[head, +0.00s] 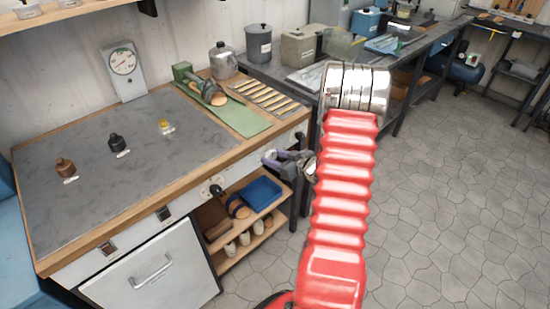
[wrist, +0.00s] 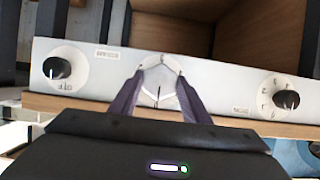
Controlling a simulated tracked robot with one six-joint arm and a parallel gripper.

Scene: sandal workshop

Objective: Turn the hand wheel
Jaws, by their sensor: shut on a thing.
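The hand wheel (wrist: 158,88) appears in the wrist view as a pale round piece with thin dark lines, at the middle of a white panel. The purple-grey fingers of my gripper (wrist: 158,80) are shut on its two sides and hide part of it. In the head view, my gripper (head: 287,161) is at the front of the bench, near its right corner. My red arm stands to its right. The wheel cannot be made out in the head view.
The white panel carries a black knob on the left (wrist: 57,68) and another on the right (wrist: 286,100). A wooden shelf (head: 262,232) below the bench holds a blue folded item (head: 261,193) and sandal parts. A green fixture (head: 240,122) is on the bench. The floor (head: 440,190) at right is clear.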

